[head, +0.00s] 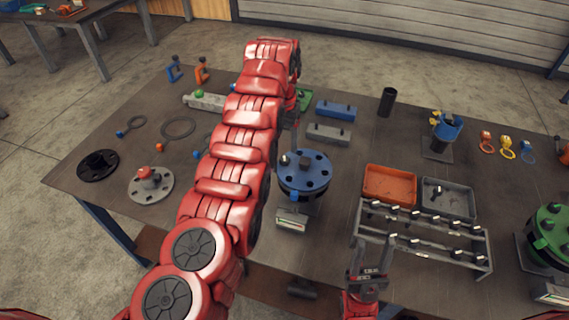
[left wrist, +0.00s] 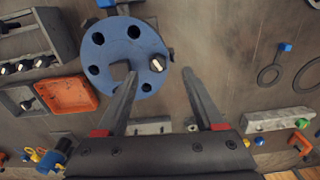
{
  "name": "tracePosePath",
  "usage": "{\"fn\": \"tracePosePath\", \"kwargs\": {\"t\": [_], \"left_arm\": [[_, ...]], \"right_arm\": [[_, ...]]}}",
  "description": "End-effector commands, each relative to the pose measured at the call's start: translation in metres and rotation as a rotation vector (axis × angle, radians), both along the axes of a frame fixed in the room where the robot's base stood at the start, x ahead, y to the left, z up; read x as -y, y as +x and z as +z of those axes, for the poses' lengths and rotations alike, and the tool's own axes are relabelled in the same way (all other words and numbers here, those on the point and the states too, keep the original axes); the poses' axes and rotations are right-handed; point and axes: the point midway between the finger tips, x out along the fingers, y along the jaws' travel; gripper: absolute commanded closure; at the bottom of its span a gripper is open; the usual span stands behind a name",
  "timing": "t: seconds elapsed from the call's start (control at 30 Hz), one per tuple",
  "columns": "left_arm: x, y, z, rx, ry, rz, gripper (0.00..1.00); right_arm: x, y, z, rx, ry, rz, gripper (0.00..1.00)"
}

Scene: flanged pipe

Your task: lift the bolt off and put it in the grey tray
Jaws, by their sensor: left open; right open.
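The blue flange (head: 318,180) stands on a support on the table, with open holes around its rim and a dark block at its centre. One bolt (head: 283,160) sits at its rim; its bright head also shows in the left wrist view (left wrist: 157,64). My left gripper (head: 293,145) is open above the flange. In the left wrist view its fingertips (left wrist: 158,74) are apart, with the bolt seen between them; contact cannot be told. The grey tray (head: 447,213) is right of the flange. My right gripper (head: 370,245) is open and empty near the front edge.
An orange tray (head: 390,184) adjoins the grey tray. A rack (head: 420,240) with several bolts stands in front of them. A green flanged pipe (head: 550,228) is at far right. My left arm hides part of the table's left middle.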

Motion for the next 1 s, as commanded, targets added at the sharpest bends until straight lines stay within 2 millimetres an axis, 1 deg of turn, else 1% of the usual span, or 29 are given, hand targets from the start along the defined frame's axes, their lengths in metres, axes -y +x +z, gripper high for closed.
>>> {"fn": "tracePosePath", "kwargs": {"t": [0.17, 0.27, 0.43, 0.5, 0.6, 0.77, 0.87, 1.0], "left_arm": [[0.001, 0.0, -0.006, 0.0, 0.001, -0.002, 0.3], [0.003, 0.0, -0.011, -0.001, 0.001, -0.003, 0.3], [0.005, 0.001, -0.034, -0.003, 0.002, -0.001, 0.3], [0.005, 0.001, -0.048, -0.003, 0.002, -0.001, 0.3], [0.005, 0.001, -0.057, -0.002, 0.002, -0.001, 0.3], [0.005, 0.002, -0.057, 0.001, 0.001, -0.001, 0.3], [0.005, 0.002, -0.057, 0.001, 0.001, -0.001, 0.46], [0.005, 0.002, -0.057, 0.002, 0.0, -0.001, 0.71]], "right_arm": [[0.0, 0.0, 0.005, 0.0, 0.0, 0.0, 0.5], [0.0, 0.0, 0.013, 0.0, 0.0, 0.0, 0.5], [0.0, 0.0, 0.032, 0.0, 0.0, 0.0, 0.5], [0.0, 0.0, 0.034, 0.0, 0.0, 0.0, 0.5], [0.0, 0.0, 0.035, 0.0, 0.0, 0.0, 0.5], [0.0, 0.0, 0.033, 0.0, 0.0, 0.0, 0.5], [0.0, 0.0, 0.033, 0.0, 0.0, 0.0, 0.5], [0.0, 0.0, 0.033, 0.0, 0.0, 0.0, 0.5]]}}
